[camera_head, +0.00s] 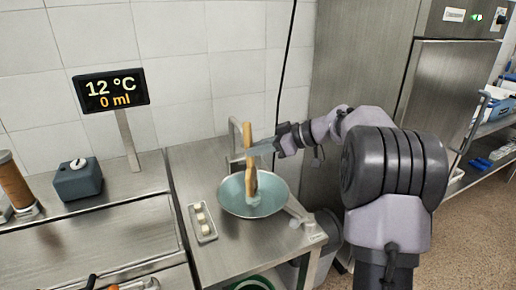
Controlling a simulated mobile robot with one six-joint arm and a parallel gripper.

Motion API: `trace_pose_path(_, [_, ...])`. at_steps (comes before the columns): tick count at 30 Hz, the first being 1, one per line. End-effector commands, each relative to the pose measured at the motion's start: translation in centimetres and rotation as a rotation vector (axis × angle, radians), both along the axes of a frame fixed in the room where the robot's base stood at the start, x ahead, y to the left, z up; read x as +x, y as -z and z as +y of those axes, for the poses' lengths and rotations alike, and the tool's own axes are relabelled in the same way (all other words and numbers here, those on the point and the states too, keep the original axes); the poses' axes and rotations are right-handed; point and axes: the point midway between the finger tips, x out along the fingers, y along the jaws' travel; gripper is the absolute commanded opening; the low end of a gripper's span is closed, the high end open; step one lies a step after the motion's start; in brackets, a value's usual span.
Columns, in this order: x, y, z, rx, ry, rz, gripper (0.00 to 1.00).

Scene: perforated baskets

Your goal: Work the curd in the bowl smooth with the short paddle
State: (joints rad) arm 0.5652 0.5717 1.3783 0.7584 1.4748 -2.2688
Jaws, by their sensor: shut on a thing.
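A wide blue-green bowl (231,197) stands on the steel table. The material inside it is pale blue-green and its texture is too small to tell. My gripper (252,149) is shut on the short wooden paddle (248,133) and holds it nearly upright over the bowl. The paddle's lower end reaches down into the bowl and seems to touch the contents near the middle. The tip of the paddle is hidden or blurred there.
A small tray (207,236) with pale pieces lies left of the bowl. A tap (235,128) stands behind it. A display (111,92) reads 12 °C and 0 ml. A dark grey box (78,182) sits on the left counter. A steel cabinet (357,75) stands behind my arm.

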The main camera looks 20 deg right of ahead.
Motion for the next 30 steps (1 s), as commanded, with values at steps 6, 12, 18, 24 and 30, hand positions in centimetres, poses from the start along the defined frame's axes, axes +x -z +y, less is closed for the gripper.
trace_pose_path(6, [0.4,-0.2,-0.3,0.002,0.000,0.002,0.00])
trace_pose_path(12, [1.1,-0.4,-0.8,0.002,0.000,0.001,0.00])
trace_pose_path(18, [0.6,-0.2,-0.4,0.002,0.000,0.001,0.00])
trace_pose_path(24, [-0.3,0.0,0.3,0.002,-0.001,-0.001,0.00])
trace_pose_path(30, [0.1,-0.1,0.0,0.002,0.000,-0.001,0.00])
